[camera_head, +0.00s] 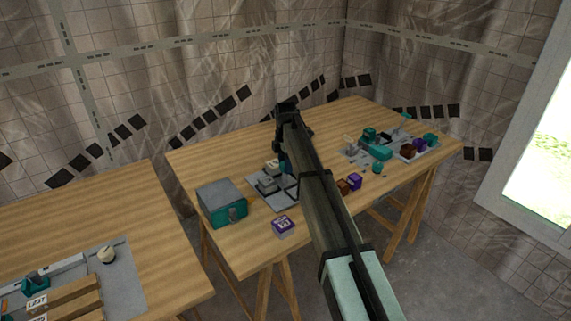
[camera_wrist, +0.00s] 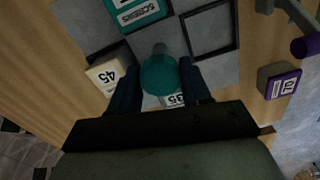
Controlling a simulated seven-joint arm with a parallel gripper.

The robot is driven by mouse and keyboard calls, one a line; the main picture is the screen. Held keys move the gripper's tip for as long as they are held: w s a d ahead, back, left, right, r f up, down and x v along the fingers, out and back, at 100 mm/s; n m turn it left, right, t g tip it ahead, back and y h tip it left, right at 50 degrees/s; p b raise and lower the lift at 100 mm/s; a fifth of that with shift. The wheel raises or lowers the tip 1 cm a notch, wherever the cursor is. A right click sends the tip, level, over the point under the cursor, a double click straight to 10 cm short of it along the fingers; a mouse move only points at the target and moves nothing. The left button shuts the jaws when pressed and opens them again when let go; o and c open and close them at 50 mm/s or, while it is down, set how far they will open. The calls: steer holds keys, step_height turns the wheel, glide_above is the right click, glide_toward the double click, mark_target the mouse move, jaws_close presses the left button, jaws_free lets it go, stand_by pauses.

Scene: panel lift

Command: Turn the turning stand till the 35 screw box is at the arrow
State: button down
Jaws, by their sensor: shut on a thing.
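In the wrist view my gripper (camera_wrist: 160,73) has its two dark fingers on either side of a round teal knob (camera_wrist: 158,76) and is shut on it. A pale box marked 35 (camera_wrist: 174,100) shows partly between the fingers, below the knob. A pale box marked 45 (camera_wrist: 108,75) lies to the left. A teal box marked SCREWS (camera_wrist: 138,12) is at the top. I cannot make out the arrow.
An empty black square frame (camera_wrist: 185,35) is marked on the grey surface. A purple box (camera_wrist: 283,85) lies to the right. In the head view, a teal and grey case (camera_head: 221,203) stands left of the board, a purple-topped box (camera_head: 283,226) in front. Several items crowd the right end.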

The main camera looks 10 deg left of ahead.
stand_by(0.6)
steer(key=c, duration=0.5)
jaws_free()
step_height(320, 180, up, 14)
steer(key=shift+f, duration=0.1)
stand_by(0.4)
